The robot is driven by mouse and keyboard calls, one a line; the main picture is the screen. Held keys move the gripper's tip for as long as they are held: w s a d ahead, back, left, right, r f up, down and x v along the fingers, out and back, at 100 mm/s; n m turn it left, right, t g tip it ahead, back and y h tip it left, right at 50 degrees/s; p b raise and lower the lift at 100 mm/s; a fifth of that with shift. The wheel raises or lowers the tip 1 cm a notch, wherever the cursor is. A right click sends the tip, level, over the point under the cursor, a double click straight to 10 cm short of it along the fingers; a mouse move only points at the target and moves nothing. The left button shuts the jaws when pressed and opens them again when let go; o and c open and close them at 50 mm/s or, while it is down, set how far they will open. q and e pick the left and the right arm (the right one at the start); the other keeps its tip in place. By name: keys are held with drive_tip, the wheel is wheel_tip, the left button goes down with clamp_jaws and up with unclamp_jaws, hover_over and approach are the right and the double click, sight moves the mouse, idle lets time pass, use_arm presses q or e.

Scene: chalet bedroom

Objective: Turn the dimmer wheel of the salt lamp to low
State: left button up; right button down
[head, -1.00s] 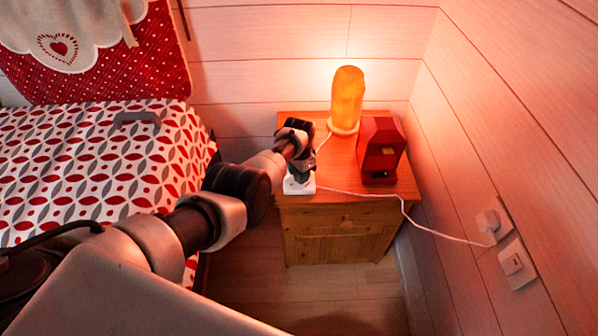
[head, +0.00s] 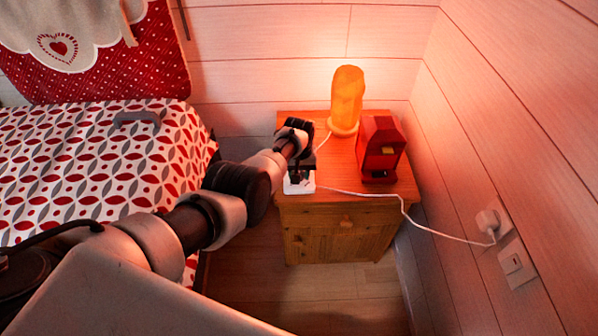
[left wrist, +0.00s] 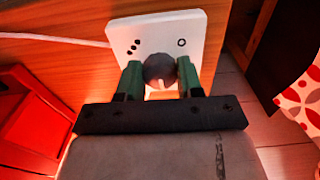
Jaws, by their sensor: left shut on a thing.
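The salt lamp (head: 346,98) stands lit orange at the back of the wooden nightstand (head: 330,225). Its white dimmer box (head: 299,187) lies at the nightstand's front left corner, under my left gripper (head: 298,178). In the left wrist view, the box (left wrist: 195,28) has several black dots on the left and a small ring on the right. The round dark grey dimmer wheel (left wrist: 159,66) sits between the green fingers of my left gripper (left wrist: 160,76), which is shut on it. A pale mark shows on the wheel's near side. My right gripper is not in view.
A red box-shaped object (head: 380,150) stands right of the lamp. A white cord (head: 428,230) runs from the dimmer to a wall plug (head: 490,220). The bed (head: 90,160) is on the left, and the panelled wall closes off the right.

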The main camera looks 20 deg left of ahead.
use_arm(q)
drive_tip(key=n, duration=0.3)
drive_tip(key=shift+n, duration=2.3)
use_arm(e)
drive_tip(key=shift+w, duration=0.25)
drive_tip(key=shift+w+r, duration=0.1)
use_arm(q)
drive_tip(key=o, duration=0.9)
